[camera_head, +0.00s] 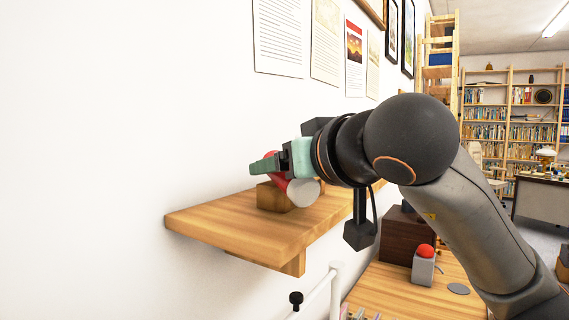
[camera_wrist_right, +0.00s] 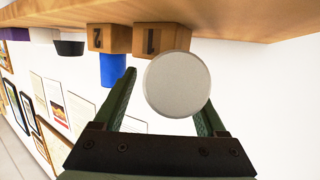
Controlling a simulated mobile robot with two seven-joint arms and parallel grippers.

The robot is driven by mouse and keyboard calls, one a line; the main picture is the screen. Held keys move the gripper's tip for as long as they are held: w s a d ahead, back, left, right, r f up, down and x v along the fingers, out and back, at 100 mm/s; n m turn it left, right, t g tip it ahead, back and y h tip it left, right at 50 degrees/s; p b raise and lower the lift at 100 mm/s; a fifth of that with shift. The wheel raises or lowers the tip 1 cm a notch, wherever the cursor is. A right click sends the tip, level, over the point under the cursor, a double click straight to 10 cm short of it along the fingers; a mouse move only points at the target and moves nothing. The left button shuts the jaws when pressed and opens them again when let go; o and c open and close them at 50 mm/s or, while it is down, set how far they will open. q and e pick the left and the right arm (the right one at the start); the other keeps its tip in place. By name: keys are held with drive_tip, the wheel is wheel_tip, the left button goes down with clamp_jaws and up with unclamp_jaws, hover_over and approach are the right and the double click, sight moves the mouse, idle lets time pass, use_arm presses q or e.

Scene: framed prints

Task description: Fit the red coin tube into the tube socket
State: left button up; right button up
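The red coin tube (camera_head: 279,180) is tilted above a wooden block on the shelf, its pale round end (camera_head: 303,193) low and toward me. My right gripper (camera_head: 268,163) has its green fingers across the tube and appears shut on it. In the right wrist view, the pale end (camera_wrist_right: 177,84) sits between and in front of the fingers (camera_wrist_right: 160,95) and hides the red body. A wooden socket block marked 1 (camera_wrist_right: 160,38) is right behind that end. Contact between tube and block cannot be told. My left gripper is out of view.
The wrist view looks upside down. A block marked 2 (camera_wrist_right: 108,39) stands beside block 1, with a blue tube (camera_wrist_right: 112,69) in it. A dark cup-like thing (camera_wrist_right: 70,48) is farther along. The wooden shelf (camera_head: 215,222) is clear at its left end; a wall closes its back.

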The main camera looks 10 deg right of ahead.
drive_tip(key=shift+s+d+r, duration=0.1)
drive_tip(key=shift+s+r, duration=0.15)
drive_tip(key=shift+s, duration=0.05)
drive_tip(key=v, duration=1.1)
drive_tip(key=shift+s+b, duration=0.4)
drive_tip(key=shift+b, duration=0.05)
